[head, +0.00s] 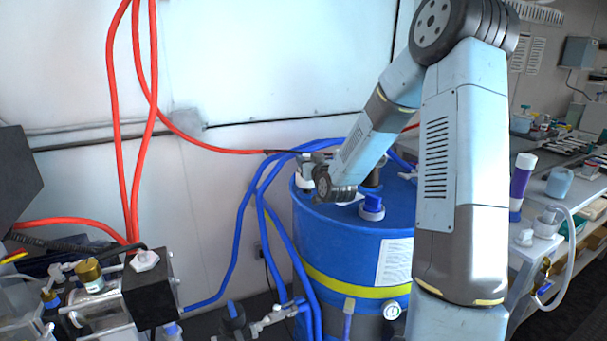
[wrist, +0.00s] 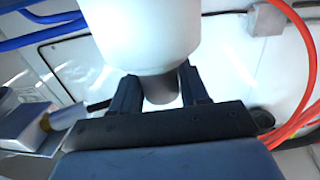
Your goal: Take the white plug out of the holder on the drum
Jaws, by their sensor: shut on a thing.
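The white plug (wrist: 140,32) fills the top middle of the wrist view, close to the camera. A grey narrower part of it sits between the two dark fingers of my gripper (wrist: 160,88), which is shut on it. In the head view my wrist is over the left part of the top of the blue drum (head: 322,232); my arm hides most of my gripper and its fingertips. I cannot make out the holder clearly, nor tell whether the plug is still seated in it.
A blue and white cap (head: 372,207) stands on the drum top. Blue hoses (head: 240,225) run left of the drum, and red hoses (head: 114,110) hang before the white wall. A black box with a white knob (head: 146,260) is at lower left. A cluttered bench (head: 560,185) stands right.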

